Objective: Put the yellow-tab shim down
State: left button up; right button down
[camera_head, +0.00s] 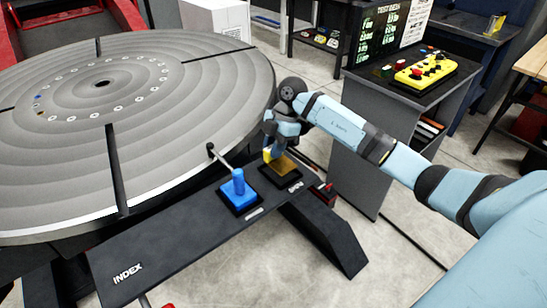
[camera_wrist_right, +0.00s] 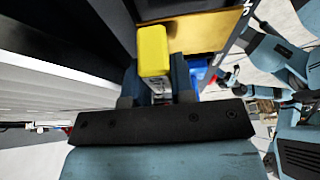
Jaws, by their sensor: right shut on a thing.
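My right gripper (camera_head: 271,149) is shut on the yellow-tab shim (camera_head: 267,155), at the right end of the dark shelf beside the round table. In the right wrist view the shim's yellow tab (camera_wrist_right: 153,50) stands up between the two fingers (camera_wrist_right: 157,88), with a grey part below it. A tan-yellow pad in a dark frame (camera_head: 282,171) lies on the shelf just below the gripper. It also shows behind the tab in the right wrist view (camera_wrist_right: 208,32). I cannot tell whether the shim touches the pad. My left gripper is not in view.
A thin lever (camera_head: 219,157) sticks out near the large grey turntable (camera_head: 180,75). A grey cabinet (camera_head: 365,140) with a yellow control box (camera_head: 425,70) stands at right.

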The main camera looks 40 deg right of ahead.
notch_tip(320, 180, down, 4)
jog(key=shift+r, duration=0.2)
jog(key=c, duration=1)
grip_release()
jog(key=shift+o, duration=0.2)
jog(key=shift+s+r, duration=0.1)
jog(key=shift+s, duration=0.05)
jog(key=shift+r, duration=0.1)
